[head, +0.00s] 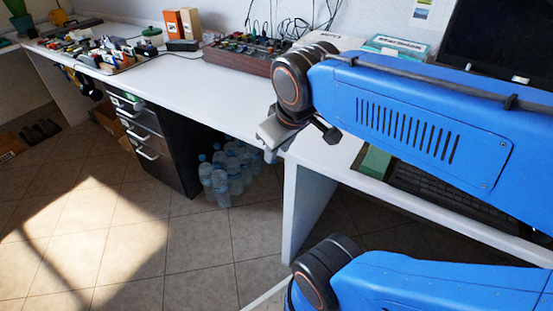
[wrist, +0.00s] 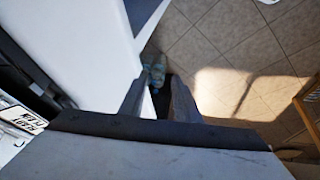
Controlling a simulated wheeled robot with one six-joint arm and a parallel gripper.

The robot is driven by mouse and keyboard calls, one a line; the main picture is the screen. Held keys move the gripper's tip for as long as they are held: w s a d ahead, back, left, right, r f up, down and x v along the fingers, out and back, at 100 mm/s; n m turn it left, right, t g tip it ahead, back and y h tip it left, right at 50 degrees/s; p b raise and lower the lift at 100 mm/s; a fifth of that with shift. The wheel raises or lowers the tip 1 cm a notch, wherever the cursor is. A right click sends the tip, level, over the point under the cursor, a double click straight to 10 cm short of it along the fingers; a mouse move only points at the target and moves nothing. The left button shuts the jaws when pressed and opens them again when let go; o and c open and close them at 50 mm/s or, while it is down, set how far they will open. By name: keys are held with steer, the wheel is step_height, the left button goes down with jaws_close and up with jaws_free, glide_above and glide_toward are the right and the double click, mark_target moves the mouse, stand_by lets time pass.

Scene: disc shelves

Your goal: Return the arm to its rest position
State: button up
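My blue arm (head: 420,110) reaches in from the right in the head view, with its forearm above the white desk (head: 205,85). My gripper (head: 270,148) is at the arm's end, over or near the desk's front edge. In the wrist view, the two dark fingers of my gripper (wrist: 157,97) stand apart with nothing held between them. Floor and distant bottles show through the gap. The fingertips are partly hidden in the head view by the wrist parts.
Water bottles (head: 222,172) stand on the floor under the desk, beside a dark drawer unit (head: 150,140). A wooden rack of small items (head: 240,55), boxes (head: 395,47) and a monitor (head: 500,40) stand on the desk. The tiled floor (head: 110,235) at left is clear.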

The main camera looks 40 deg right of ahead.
steer(key=shift+m+y, duration=0.5)
steer(key=shift+m, duration=0.4)
steer(key=s+a+f, duration=0.2)
steer(key=f, duration=0.1)
steer(key=shift+s+a+f, duration=0.15)
steer(key=shift+s+f, duration=0.05)
steer(key=shift+f, duration=0.05)
